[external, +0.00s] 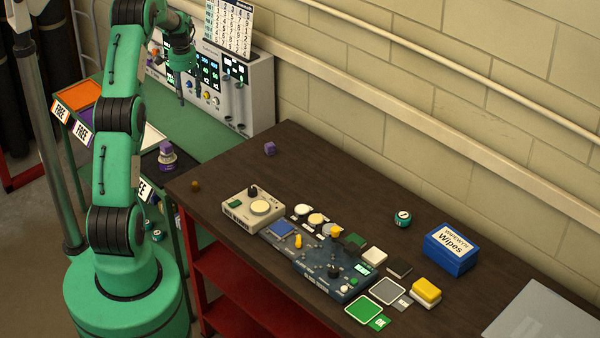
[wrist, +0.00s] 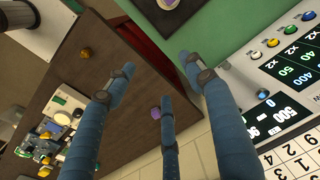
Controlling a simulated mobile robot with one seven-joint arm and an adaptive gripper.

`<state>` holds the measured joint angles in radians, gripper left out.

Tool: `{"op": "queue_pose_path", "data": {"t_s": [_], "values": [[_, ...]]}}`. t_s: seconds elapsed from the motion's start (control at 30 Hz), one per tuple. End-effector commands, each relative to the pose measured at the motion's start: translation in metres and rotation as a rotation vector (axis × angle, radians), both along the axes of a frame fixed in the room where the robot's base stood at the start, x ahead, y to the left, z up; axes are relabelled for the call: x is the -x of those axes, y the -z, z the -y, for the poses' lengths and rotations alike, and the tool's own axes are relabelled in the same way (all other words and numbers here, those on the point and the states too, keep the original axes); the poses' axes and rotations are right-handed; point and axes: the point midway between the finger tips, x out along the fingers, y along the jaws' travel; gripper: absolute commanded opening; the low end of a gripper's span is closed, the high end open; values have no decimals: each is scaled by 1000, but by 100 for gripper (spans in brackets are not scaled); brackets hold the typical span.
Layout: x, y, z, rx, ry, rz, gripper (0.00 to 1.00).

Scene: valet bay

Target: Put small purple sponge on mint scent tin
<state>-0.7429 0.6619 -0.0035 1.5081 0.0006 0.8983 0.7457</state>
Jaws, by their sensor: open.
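A small purple block (external: 270,148), likely the sponge, lies alone on the far left part of the dark table; it also shows in the wrist view (wrist: 156,113), between my fingers. A round teal tin with a white label (external: 402,219) stands near the table's back edge, left of the wipes box; its label is too small to read, so I cannot tell if it is the mint scent tin. My gripper (external: 183,98) is raised in front of the panel at the back left, away from the purple block. In the wrist view its blue fingers (wrist: 160,78) are spread and empty.
A blue wipes box (external: 450,250), a yellow sponge block (external: 426,291) and a control console (external: 320,262) occupy the table's middle and right. A small brown ball (external: 195,186) lies near the left edge. The dark table (external: 330,175) is clear around the purple block.

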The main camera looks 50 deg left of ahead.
Motion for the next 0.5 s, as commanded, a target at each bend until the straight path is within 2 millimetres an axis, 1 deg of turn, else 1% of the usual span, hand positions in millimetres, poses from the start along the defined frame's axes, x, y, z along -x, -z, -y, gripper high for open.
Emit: {"op": "queue_pose_path", "data": {"t_s": [0.03,0.1,0.17,0.3,0.47,0.5], "values": [[-4,-18,17,-7,4,10,54],[-7,-39,39,-13,3,20,54],[-9,-56,58,-19,4,30,54],[-10,-95,102,-30,3,54,54],[-6,-135,154,-40,5,81,54],[-3,-145,167,-42,4,89,54]]}}
